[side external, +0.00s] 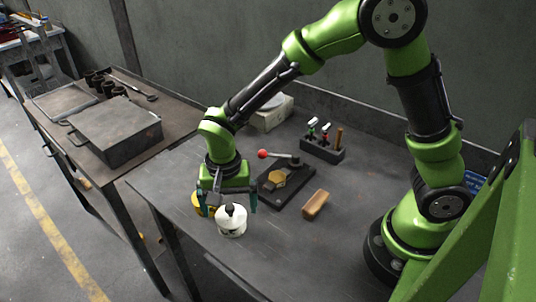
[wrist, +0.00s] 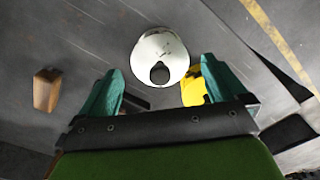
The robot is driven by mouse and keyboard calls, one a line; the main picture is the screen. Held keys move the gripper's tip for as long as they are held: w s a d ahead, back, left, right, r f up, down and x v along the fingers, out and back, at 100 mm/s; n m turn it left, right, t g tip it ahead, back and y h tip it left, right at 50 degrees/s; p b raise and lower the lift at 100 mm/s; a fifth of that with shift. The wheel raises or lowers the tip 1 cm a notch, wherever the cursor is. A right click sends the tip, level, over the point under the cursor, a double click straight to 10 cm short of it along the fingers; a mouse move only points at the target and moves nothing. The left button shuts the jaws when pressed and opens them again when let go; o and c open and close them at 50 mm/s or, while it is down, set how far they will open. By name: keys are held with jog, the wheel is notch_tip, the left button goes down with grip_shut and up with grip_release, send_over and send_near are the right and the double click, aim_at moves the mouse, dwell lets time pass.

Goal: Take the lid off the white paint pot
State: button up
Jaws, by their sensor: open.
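The white paint pot (side external: 231,227) stands upright on the dark workbench near its front edge. Its white lid (wrist: 160,53) with a round black knob (wrist: 160,73) is on top of it. My gripper (side external: 229,205) is just behind and above the pot in the side view. In the wrist view its two green fingers (wrist: 160,82) are spread apart, with the pot's lid a little ahead between their tips. Nothing is held. A yellow pot (side external: 198,201) stands close beside the white one, partly hidden by a finger; it also shows in the wrist view (wrist: 193,91).
A black press with a red-knobbed lever (side external: 290,172) stands behind the gripper. A wooden block (side external: 315,204) lies to the right, and a tool rack (side external: 322,150) stands farther back. A metal box (side external: 117,130) is on the left bench.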

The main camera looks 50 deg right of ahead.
jog(key=shift+f, duration=0.55)
